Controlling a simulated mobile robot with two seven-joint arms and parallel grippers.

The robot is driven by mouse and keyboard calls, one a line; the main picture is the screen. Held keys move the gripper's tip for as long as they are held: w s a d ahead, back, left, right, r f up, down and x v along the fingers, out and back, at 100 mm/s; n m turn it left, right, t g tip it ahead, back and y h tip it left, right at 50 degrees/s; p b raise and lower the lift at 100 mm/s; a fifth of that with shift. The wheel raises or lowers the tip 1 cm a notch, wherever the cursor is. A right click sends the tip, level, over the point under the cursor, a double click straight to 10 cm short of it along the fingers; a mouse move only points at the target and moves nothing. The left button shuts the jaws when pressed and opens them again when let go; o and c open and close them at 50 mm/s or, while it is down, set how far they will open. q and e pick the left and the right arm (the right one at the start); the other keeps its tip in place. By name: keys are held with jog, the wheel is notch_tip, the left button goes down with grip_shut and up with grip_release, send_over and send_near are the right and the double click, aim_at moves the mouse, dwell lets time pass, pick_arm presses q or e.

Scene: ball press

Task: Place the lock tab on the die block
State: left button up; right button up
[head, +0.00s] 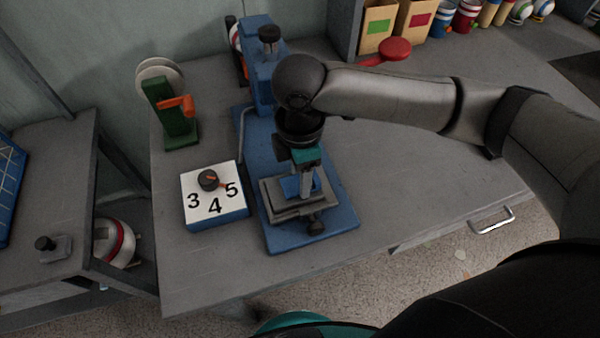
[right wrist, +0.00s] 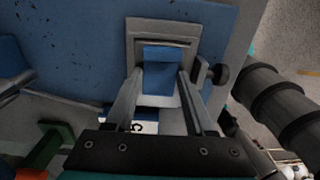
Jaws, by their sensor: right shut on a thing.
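The die block (head: 290,211) is a grey stepped block with a dark side knob, on the blue base of the press. It also shows in the right wrist view (right wrist: 135,48). My right gripper (head: 304,188) points down over the die block, with its fingers shut on a small blue piece, which looks like the lock tab (right wrist: 161,76). The blue piece is between the fingertips at the die block; I cannot tell whether it touches the block. My left gripper is in neither view.
The blue press column (head: 258,75) stands behind my right wrist. A white dial box (head: 213,192) with numbers and a green stand (head: 177,122) with an orange part are to the left. A red round-ended object (head: 395,49) lies at the back. The table's right side is clear.

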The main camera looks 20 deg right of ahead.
jog(key=o, duration=1.3)
jog(key=shift+f, duration=0.1)
notch_tip(320, 180, up, 12)
jog(key=p, duration=0.3)
jog(key=shift+p, duration=0.4)
